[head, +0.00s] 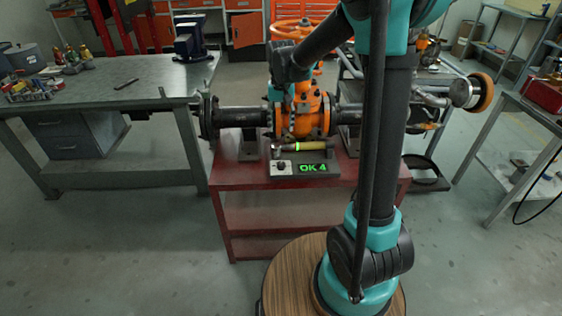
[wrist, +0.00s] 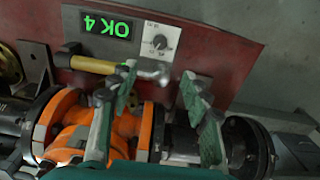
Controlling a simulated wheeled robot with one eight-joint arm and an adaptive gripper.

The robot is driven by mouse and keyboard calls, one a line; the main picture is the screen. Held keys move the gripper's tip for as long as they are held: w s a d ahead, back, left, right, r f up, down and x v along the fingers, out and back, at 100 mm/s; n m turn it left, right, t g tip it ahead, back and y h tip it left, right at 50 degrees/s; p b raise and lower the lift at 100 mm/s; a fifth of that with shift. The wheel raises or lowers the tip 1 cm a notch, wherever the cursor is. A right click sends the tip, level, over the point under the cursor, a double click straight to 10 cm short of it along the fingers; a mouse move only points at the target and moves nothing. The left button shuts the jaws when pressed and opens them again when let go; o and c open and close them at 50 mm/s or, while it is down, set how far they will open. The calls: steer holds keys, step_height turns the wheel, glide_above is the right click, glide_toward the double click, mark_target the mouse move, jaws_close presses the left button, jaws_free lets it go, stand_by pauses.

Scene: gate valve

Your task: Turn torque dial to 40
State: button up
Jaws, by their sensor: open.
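The torque dial (head: 281,166) is a small dark knob on a pale panel, at the left end of a dark box (head: 292,177) on the red bench. The box's display (head: 313,168) glows green and reads "OK 4". In the wrist view the dial (wrist: 159,42) and display (wrist: 107,25) appear upside down. The dial's fine markings are too small to read.
An orange gate valve (head: 311,112) with black flanged pipes stands on the red bench (head: 245,180) behind the box. A grey workbench (head: 150,85) with tools is at left. Another table (head: 545,112) stands at right.

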mark_target(281, 163)
step_height(281, 163, down, 17)
steer(key=shift+f, duration=0.15)
stand_by(0.5)
steer(key=shift+c, duration=0.6)
jaws_close()
